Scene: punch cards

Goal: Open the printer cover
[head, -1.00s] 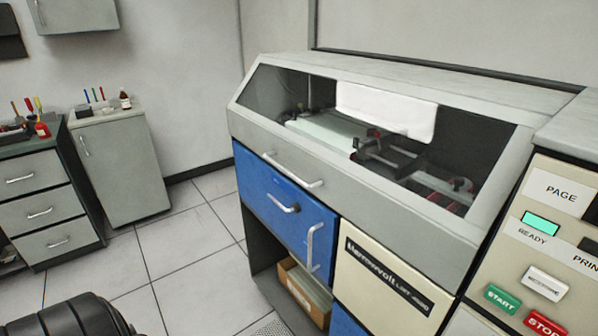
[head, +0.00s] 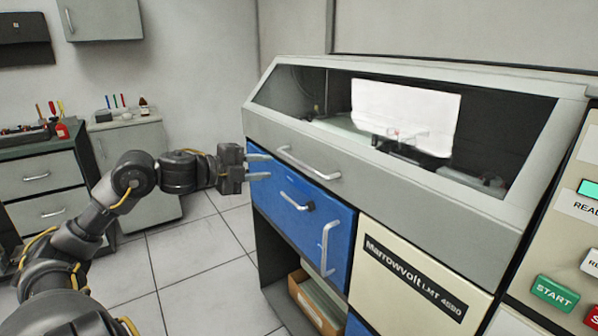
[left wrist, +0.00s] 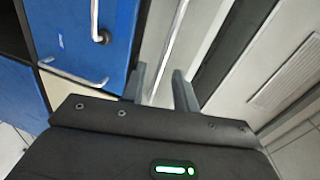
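The printer cover (head: 415,187) is a grey sloped lid with a dark window, and it is down. Its silver bar handle (head: 309,163) sits on the front grey face. My left gripper (head: 260,167) is open and empty, just left of the handle and apart from it in the head view. In the left wrist view, the open left gripper (left wrist: 162,88) has a silver bar (left wrist: 172,45), apparently the cover handle, lined up in the gap between its fingers. My right gripper is not in view.
Below the cover are a blue panel (head: 274,192) with two protruding handles and a cream panel (head: 405,268). A control panel with a green START button (head: 555,293) stands at the right. Cabinets (head: 50,185) stand at the left, with free tiled floor (head: 200,255) between.

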